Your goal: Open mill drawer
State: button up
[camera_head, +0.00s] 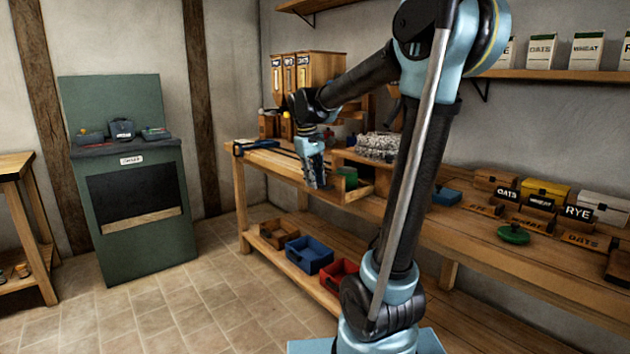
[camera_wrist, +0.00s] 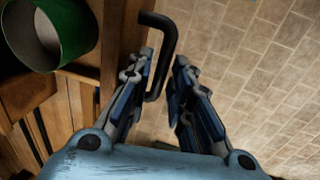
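A black bar handle (camera_wrist: 173,38) stands out from a wooden front (camera_wrist: 109,38) in the wrist view. This front seems to be the mill drawer. My gripper (camera_wrist: 165,62) is open and points at the handle. Its two fingers lie on either side of the outer bar in the picture, with a gap visible at the right finger. I cannot tell whether the left finger touches the handle. In the head view my gripper (camera_head: 317,184) hangs at the workbench's front edge, and the handle is too small or hidden there.
A green cylinder (camera_wrist: 76,30) stands close on the left in the wrist view. The workbench (camera_head: 470,243) carries boxes and labels on the right. Blue (camera_head: 309,254) and red (camera_head: 338,273) bins sit on its lower shelf. The tiled floor (camera_head: 215,308) in front is clear.

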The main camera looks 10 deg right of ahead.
jog(key=shift+r, duration=0.1)
notch_tip(320, 180, up, 12)
jog(key=s+a, duration=0.1)
jog(key=shift+a+f, duration=0.2)
jog(key=shift+a, duration=0.2)
jog(key=s+d+f+m, duration=0.3)
jog(key=s+d+f, duration=0.2)
jog(key=s+f, duration=0.8)
jog(key=s+d+f+m+t+y, duration=0.1)
jog(key=s+d+f+m, duration=0.2)
jog(key=s+f, duration=0.9)
jog(key=d+f, duration=0.3)
jog(key=f, duration=0.1)
jog(key=shift+s+d+f+m+y, duration=0.15)
jog(key=shift+s+m+y, duration=0.15)
jog(key=shift+s+m, duration=0.1)
jog(key=shift+w+f, duration=0.2)
jog(key=shift+w, duration=0.25)
